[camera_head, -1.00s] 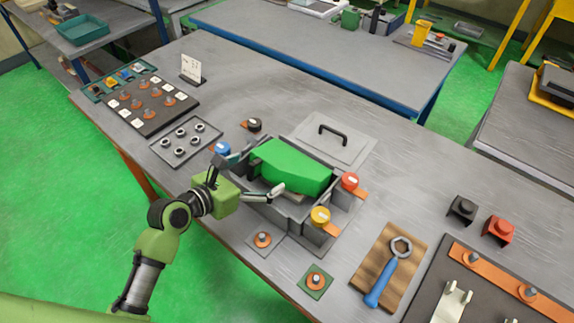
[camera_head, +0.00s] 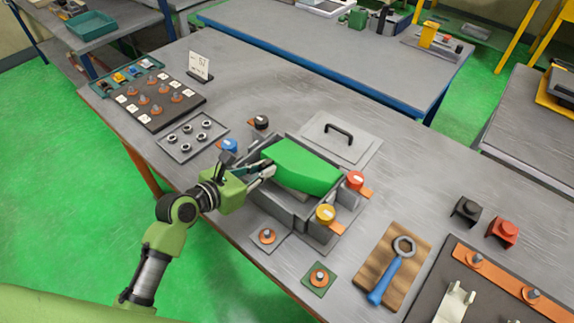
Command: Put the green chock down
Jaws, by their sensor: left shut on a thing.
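The green chock (camera_head: 304,168) is a long bright green block with angled ends. It lies over the open grey box (camera_head: 280,207) in the middle of the table, tilted across its top. My left gripper (camera_head: 266,170) is shut on the chock's near left end, at the left side of the box. How far the chock's underside reaches into the box is hidden by the box wall. My right gripper is not in view.
Red (camera_head: 356,181), yellow (camera_head: 325,214), blue (camera_head: 229,146) and black (camera_head: 261,122) capped terminals stand around the box. A grey lid with a black handle (camera_head: 339,134) lies behind it. A wrench (camera_head: 391,272) lies on a wooden board at right.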

